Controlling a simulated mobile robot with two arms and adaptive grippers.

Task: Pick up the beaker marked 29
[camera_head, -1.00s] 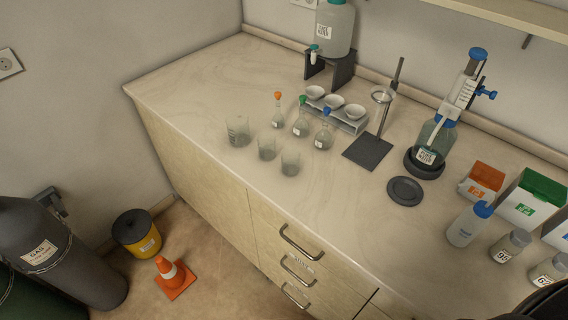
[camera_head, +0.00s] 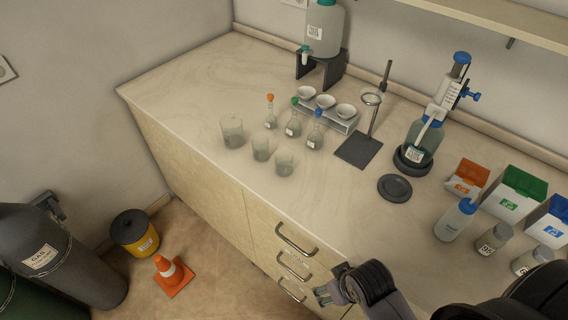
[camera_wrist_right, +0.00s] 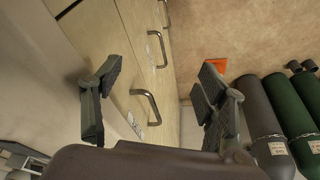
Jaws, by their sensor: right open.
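Three clear glass beakers stand on the bench near its front edge: a larger one (camera_head: 232,131) at the left, a middle one (camera_head: 261,149) and a right one (camera_head: 284,164). I cannot read a 29 on any of them. My right gripper (camera_head: 324,294) is in front of the drawers at the bottom of the head view, well apart from the beakers. In the right wrist view its two fingers (camera_wrist_right: 155,100) are spread and empty, with drawer fronts and floor behind them. My left gripper is not in view.
Stoppered flasks (camera_head: 293,127) stand behind the beakers. A stand (camera_head: 358,151), a black disc (camera_head: 395,188), a dispenser bottle (camera_head: 417,146), a wash bottle (camera_head: 455,221) and labelled jars (camera_head: 494,239) are to the right. The bench (camera_head: 180,95) is clear left of the beakers.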

